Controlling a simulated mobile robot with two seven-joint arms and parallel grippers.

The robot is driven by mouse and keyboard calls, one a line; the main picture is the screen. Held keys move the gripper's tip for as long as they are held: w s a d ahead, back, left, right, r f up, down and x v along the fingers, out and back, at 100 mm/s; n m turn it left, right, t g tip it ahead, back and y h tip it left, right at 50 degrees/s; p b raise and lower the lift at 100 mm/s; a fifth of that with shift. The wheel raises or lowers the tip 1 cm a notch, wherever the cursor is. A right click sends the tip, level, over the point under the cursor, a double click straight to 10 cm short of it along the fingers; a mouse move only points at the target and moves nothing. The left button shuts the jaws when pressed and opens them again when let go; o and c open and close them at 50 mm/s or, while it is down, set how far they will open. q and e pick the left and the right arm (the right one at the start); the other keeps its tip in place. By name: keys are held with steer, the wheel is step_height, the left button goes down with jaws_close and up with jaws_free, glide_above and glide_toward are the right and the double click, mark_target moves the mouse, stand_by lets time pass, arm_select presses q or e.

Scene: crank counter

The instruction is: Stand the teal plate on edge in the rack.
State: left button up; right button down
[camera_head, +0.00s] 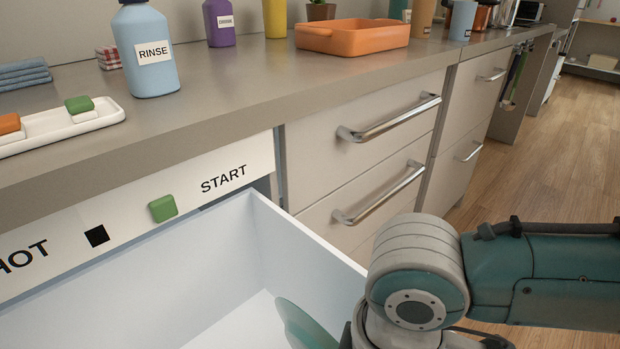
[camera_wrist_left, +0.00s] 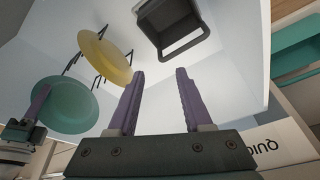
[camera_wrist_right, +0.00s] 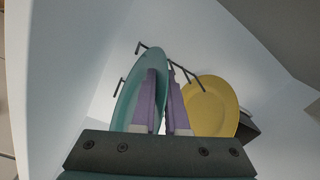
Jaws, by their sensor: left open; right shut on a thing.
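The teal plate (camera_head: 303,326) is inside the open white drawer, partly cut off in the head view. In the right wrist view the plate (camera_wrist_right: 128,100) stands nearly on edge, held by my right gripper (camera_wrist_right: 162,80), which is shut on its rim. It also shows in the left wrist view (camera_wrist_left: 70,108). The dark wire rack (camera_wrist_right: 176,68) is right beside it, with bent prongs close to the plate. I cannot tell whether the plate is between the prongs or touches the drawer floor. My left gripper (camera_wrist_left: 158,85) is open and empty above the drawer.
A yellow plate (camera_wrist_right: 212,108) leans at the rack; it also shows in the left wrist view (camera_wrist_left: 105,57). A dark grey bin (camera_wrist_left: 174,30) stands beyond it. The drawer wall (camera_head: 305,245) surrounds these. The counter above holds an orange dish (camera_head: 352,38) and a blue bottle (camera_head: 147,65).

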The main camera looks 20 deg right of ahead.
steer(key=shift+r+p, duration=7.25)
steer(key=shift+p, duration=0.65)
